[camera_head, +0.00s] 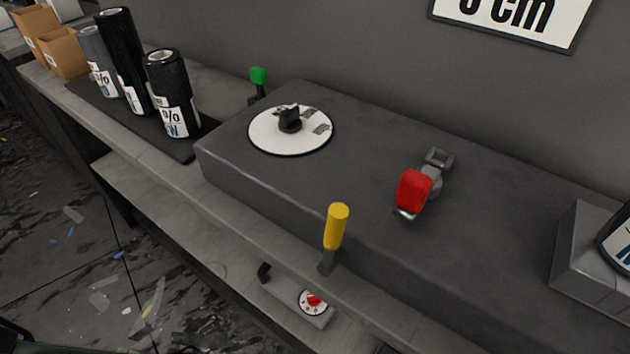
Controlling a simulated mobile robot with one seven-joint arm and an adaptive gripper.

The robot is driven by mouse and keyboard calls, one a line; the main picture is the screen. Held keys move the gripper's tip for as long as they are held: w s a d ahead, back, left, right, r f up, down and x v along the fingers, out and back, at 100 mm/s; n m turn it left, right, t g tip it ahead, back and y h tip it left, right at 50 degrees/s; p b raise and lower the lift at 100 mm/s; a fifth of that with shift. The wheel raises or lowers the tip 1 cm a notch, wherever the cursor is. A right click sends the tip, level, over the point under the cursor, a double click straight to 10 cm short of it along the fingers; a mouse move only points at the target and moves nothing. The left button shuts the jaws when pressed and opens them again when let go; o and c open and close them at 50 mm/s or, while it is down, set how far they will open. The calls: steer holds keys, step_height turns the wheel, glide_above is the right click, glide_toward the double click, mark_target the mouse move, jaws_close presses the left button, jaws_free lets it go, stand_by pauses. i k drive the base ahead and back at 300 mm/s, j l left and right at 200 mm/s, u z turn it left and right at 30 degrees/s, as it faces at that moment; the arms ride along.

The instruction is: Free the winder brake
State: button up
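No part in view is clearly marked as the winder brake. A dark grey block (370,150) on the bench carries a red-handled lever or clamp (413,190) on a grey metal bracket, tilted toward the front. A yellow-handled lever (336,228) stands upright at the block's front edge. A small green-handled lever (258,76) stands upright behind the block's left end. A white round dial (268,138) with a black knob (290,119) lies on the block's top left. My gripper is not in view.
Several dark film rolls (170,95) stand on a black mat at the left, with cardboard boxes (62,52) beyond. A small box with a red-knobbed dial (313,302) sits on the lower shelf. A grey box (590,265) stands at the right. Scraps litter the floor.

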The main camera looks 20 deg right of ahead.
mark_target(337, 213)
steer(key=i+j+z, duration=0.1)
steer(key=j+z, duration=0.15)
steer(key=z, duration=0.15)
steer(key=j+z, duration=0.3)
steer(key=z, duration=0.15)
steer(key=j+z, duration=0.4)
steer(key=k+u, duration=0.1)
steer(key=k, duration=1)
